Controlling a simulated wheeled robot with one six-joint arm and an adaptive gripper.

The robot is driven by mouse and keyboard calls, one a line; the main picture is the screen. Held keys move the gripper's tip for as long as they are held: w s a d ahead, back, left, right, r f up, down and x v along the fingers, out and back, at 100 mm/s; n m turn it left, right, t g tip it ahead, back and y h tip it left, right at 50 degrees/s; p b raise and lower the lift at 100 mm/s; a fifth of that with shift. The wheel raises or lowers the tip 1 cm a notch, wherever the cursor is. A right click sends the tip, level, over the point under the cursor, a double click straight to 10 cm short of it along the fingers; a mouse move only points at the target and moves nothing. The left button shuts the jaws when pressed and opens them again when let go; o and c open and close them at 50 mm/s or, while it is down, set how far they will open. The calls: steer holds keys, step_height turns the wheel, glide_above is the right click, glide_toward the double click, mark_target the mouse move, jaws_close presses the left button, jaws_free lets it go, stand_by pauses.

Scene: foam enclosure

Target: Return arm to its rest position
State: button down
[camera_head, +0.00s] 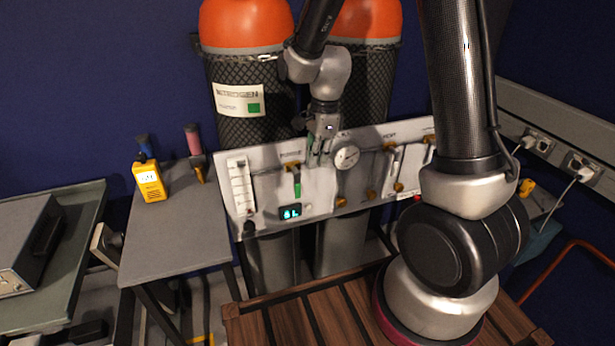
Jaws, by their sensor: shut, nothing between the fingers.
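My gripper (318,150) hangs from my arm in front of the upper part of the white gas panel (318,198). It points down and its fingers are closed with nothing seen between them. It is close to a green-handled valve (297,182) and left of a round gauge (346,156). I cannot tell whether it touches the panel. My arm rises from its base at the right and bends over the top of the picture.
Two orange-topped cylinders (246,28) in black mesh stand behind the panel. A grey table (180,235) at left bears a yellow meter (148,181) and two handled tools. A wooden slatted deck (320,325) lies in front. Wall sockets (580,165) with cables are at right.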

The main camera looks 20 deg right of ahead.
steer(key=s+d+r+n+t, duration=0.1)
steer(key=s+d+r+n, duration=0.2)
steer(key=s+r+n, duration=0.3)
steer(key=s+d+r+n+t, duration=0.2)
steer(key=s+d+r+n, duration=0.2)
steer(key=s+r+n, duration=0.2)
steer(key=s+d+r+n+t+h, duration=0.1)
steer(key=s+d+r+n, duration=0.2)
steer(key=s+r+n, duration=0.3)
steer(key=s+r, duration=0.2)
steer(key=s, duration=0.1)
steer(key=shift+s+d+r, duration=0.15)
steer(key=shift+d+r, duration=0.1)
stand_by(0.3)
